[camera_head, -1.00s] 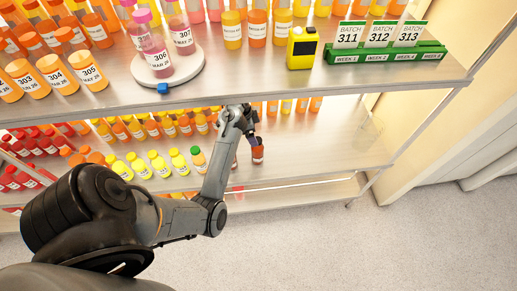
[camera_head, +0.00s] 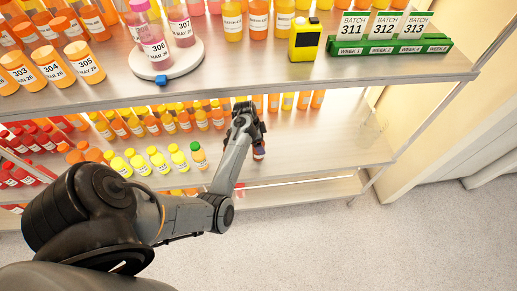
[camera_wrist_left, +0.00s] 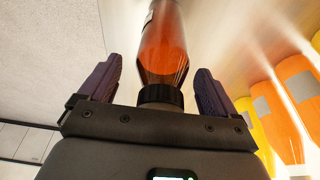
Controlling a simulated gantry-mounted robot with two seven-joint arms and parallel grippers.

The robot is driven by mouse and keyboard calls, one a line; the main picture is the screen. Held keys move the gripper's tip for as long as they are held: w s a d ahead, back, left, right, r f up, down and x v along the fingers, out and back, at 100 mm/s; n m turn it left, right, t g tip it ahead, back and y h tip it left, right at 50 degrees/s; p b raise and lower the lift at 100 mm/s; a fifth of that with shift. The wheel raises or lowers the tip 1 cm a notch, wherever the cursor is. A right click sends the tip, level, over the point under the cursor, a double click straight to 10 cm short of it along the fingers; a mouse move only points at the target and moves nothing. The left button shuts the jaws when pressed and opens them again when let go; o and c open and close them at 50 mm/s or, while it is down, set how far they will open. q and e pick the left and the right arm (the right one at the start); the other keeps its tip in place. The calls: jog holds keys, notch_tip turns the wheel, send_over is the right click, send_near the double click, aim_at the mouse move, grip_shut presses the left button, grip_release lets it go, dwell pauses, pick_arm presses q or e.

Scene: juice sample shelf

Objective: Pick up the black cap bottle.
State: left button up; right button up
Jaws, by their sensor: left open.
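The black cap bottle (camera_wrist_left: 163,45) holds orange-red liquid and fills the middle of the left wrist view. Its black cap (camera_wrist_left: 160,95) lies between the fingers of my left gripper (camera_wrist_left: 155,75), close to the palm. The fingers are open, with a gap visible on each side of the bottle. In the head view my left gripper (camera_head: 256,133) is over the lower shelf, and only a small part of the bottle (camera_head: 259,152) shows beyond it. My right gripper is not in view.
Rows of yellow, orange and red bottles stand on the lower shelf (camera_head: 330,140) left of the gripper, the nearest with a green cap (camera_head: 198,155). The upper shelf (camera_head: 260,74) overhangs behind it. The lower shelf is clear to the right.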

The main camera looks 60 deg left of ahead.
pick_arm(q)
jog(key=shift+w+f, duration=0.1)
jog(key=shift+f, duration=0.15)
jog(key=c, duration=1.3)
jog(key=shift+r, duration=0.1)
jog(key=shift+c, duration=0.2)
